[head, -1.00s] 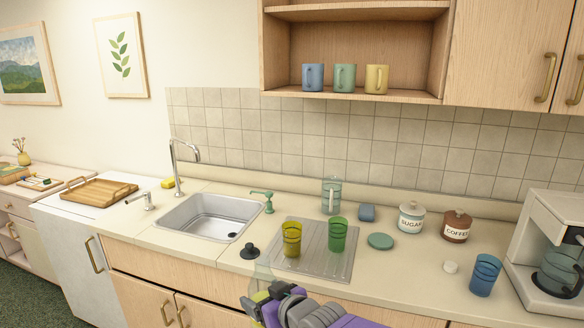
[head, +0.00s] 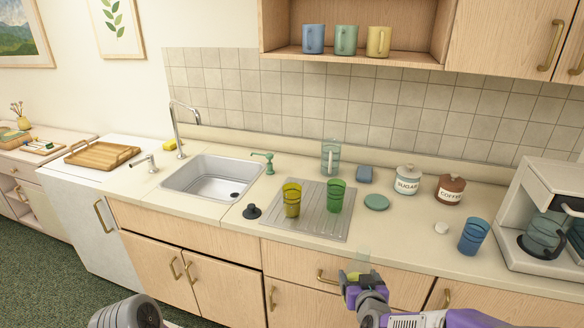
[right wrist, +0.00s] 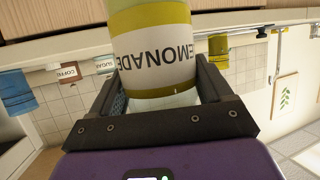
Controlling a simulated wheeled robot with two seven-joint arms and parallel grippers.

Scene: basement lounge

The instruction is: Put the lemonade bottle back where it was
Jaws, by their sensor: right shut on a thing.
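My right gripper (head: 358,278) is shut on the lemonade bottle in front of the counter's front edge, by the drawer fronts. In the right wrist view the bottle (right wrist: 152,52) stands between the two dark fingers. It has a yellow band and a white label whose lettering reads upside down, as the whole wrist picture is inverted. In the head view only its clear, pale upper part (head: 363,257) shows faintly above the gripper; my gripper hides the rest. My left gripper is not in view.
On the counter (head: 400,237) stand a yellow glass (head: 292,203) and a green glass (head: 335,199) on the drainer (head: 315,222), a blue cup (head: 473,236), sugar and coffee jars (head: 449,189), and a coffee maker (head: 508,230). The sink (head: 210,178) is left.

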